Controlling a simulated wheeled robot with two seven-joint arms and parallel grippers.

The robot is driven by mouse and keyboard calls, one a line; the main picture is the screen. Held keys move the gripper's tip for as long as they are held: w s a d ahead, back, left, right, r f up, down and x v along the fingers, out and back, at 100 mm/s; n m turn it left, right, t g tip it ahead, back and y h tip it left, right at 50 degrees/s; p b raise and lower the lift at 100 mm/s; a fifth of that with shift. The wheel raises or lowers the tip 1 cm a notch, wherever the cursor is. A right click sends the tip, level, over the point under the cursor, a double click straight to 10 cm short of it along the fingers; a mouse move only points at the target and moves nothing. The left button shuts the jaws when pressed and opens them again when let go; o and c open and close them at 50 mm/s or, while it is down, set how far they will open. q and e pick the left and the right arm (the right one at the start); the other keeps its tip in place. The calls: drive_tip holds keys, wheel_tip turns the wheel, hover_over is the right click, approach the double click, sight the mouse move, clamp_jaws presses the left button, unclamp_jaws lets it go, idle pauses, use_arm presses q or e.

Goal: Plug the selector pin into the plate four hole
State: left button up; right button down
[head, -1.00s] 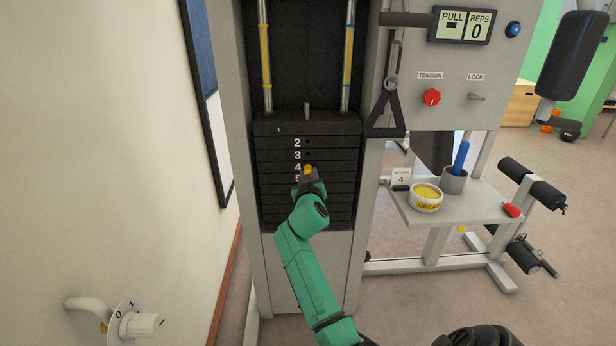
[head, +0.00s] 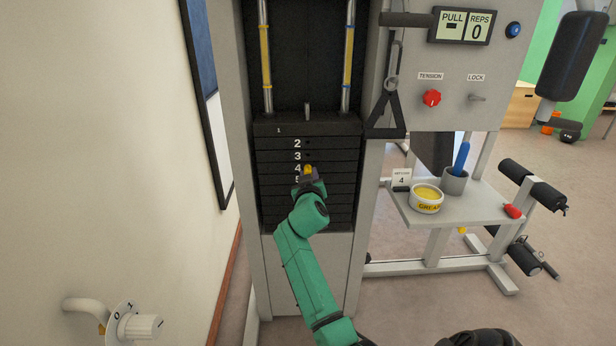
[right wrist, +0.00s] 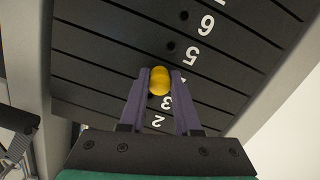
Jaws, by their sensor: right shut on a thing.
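The selector pin (head: 308,169) shows as a yellow knob in front of the weight stack (head: 282,143), beside the number 4. My right gripper (head: 308,176) is shut on it. In the right wrist view the yellow knob (right wrist: 160,80) sits between the two purple fingers (right wrist: 158,88), with the stack seen upside down behind it. The knob covers the hole of plate four and a finger covers that plate's number. The pin's shaft is hidden, so I cannot tell whether it is in the hole. My left gripper is not in view.
Right of the stack, a shelf (head: 412,214) holds a grease tub (head: 426,200), a cup (head: 454,182) with a blue handle and a card marked 4 (head: 401,177). A strap handle (head: 386,113) hangs right of the stack. A wall (head: 110,150) stands left.

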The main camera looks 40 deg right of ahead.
idle(0.6)
drive_tip(key=c, duration=0.5)
unclamp_jaws()
drive_tip(key=shift+c, duration=0.2)
drive_tip(key=p+v, duration=0.1)
drive_tip(key=v, duration=0.5)
drive_tip(key=shift+p, duration=0.35)
drive_tip(key=shift+d, duration=0.1)
